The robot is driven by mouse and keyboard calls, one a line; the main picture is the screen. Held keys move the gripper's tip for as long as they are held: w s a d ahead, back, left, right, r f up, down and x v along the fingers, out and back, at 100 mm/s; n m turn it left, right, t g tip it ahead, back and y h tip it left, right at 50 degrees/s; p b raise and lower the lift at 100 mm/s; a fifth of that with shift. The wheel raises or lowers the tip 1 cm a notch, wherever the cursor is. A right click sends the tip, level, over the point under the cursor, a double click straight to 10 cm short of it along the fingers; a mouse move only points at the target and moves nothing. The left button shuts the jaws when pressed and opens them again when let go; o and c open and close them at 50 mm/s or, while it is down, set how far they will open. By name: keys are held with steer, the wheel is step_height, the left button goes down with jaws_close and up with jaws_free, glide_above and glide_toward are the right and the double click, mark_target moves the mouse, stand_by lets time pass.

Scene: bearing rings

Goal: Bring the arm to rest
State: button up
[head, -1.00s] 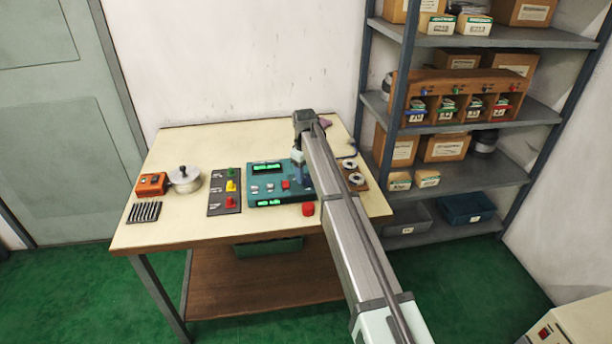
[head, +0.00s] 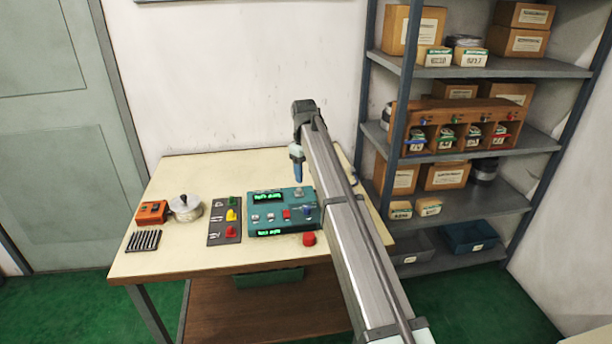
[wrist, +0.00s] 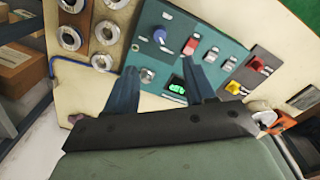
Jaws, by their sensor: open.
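My gripper (head: 297,165) hangs in the air above the back right part of the table, over the rear edge of the teal control panel (head: 272,217). In the wrist view my gripper (wrist: 166,68) has its two blue fingers spread apart with nothing between them. The teal panel (wrist: 208,55) lies beyond the fingertips, with a blue knob, a red button and a lit green display. My arm crosses the right side of the table in the head view and hides part of it.
Bearing rings (wrist: 73,38) sit on a brown board beside the panel. A switch plate (head: 224,221), an orange box (head: 152,212) and a silver lidded pot (head: 186,206) stand on the table's left. A loaded shelf rack (head: 470,150) stands at right.

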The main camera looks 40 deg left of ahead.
stand_by(0.4)
steer(key=w+d+f+m+y, duration=0.1)
steer(key=w+d+f+m, duration=0.1)
steer(key=w+d+f, duration=0.6)
steer(key=w+d+f+m+y, duration=0.15)
steer(key=w+d+f, duration=0.3)
steer(key=d, duration=0.55)
steer(key=w+d+f+m, duration=0.3)
steer(key=w+d+f, duration=0.3)
steer(key=w+d, duration=0.2)
steer(key=s+d+f+m, duration=0.2)
steer(key=s+d+f, duration=0.5)
steer(key=d+f, duration=0.5)
steer(key=s+d+f+m+g+h, duration=0.1)
steer(key=s+d+f+m+g, duration=0.1)
steer(key=s+d+f, duration=1)
steer(key=s+d+f+m+g+h, duration=0.1)
steer(key=s+d+f+m+g, duration=0.1)
steer(key=s+d+f, duration=0.95)
steer(key=s+d+m+g, duration=0.1)
steer(key=s+d, duration=0.1)
steer(key=s, duration=0.9)
steer(key=s+d+f+m+g, duration=0.1)
steer(key=s+d, duration=0.2)
steer(key=s, duration=0.9)
steer(key=s+d+f+m+g, duration=0.1)
steer(key=s+d, duration=0.2)
steer(key=s, duration=0.8)
steer(key=shift+s+f, duration=0.15)
steer(key=shift+s, duration=0.15)
